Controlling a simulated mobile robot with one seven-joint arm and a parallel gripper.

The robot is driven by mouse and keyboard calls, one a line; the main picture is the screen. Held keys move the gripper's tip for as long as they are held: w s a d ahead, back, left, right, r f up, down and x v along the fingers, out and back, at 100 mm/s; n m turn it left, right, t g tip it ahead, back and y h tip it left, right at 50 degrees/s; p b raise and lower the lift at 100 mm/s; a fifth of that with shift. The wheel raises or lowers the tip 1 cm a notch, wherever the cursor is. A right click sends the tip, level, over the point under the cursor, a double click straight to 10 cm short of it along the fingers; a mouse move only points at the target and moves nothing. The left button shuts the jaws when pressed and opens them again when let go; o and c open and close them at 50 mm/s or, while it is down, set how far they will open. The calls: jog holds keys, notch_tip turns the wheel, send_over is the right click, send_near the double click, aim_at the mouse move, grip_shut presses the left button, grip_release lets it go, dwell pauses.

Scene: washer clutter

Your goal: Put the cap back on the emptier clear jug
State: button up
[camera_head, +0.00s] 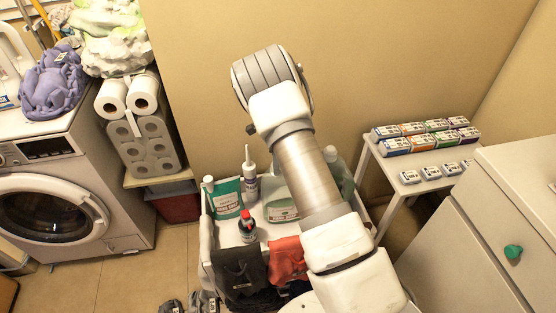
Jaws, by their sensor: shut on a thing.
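A white trolley (204,237) stands below my arm and holds several containers. A jug with a teal label (227,199) and a white top stands at its left. A pale container with a green label (281,208) stands in the middle, partly covered by my arm. A clear, greenish jug (347,183) shows in part behind my arm at the right; its mouth and liquid level are hard to tell. No loose cap can be made out with certainty. My arm rises across the middle, and its gripper end is hidden from this view.
Dark (240,275) and orange-red cloths (287,258) hang in front. A side table (383,176) bears small boxes.

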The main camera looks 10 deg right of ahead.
jog(key=shift+m, duration=0.4)
jog(key=o, duration=1.5)
jog(key=shift+c, duration=0.2)
jog(key=shift+o, duration=0.6)
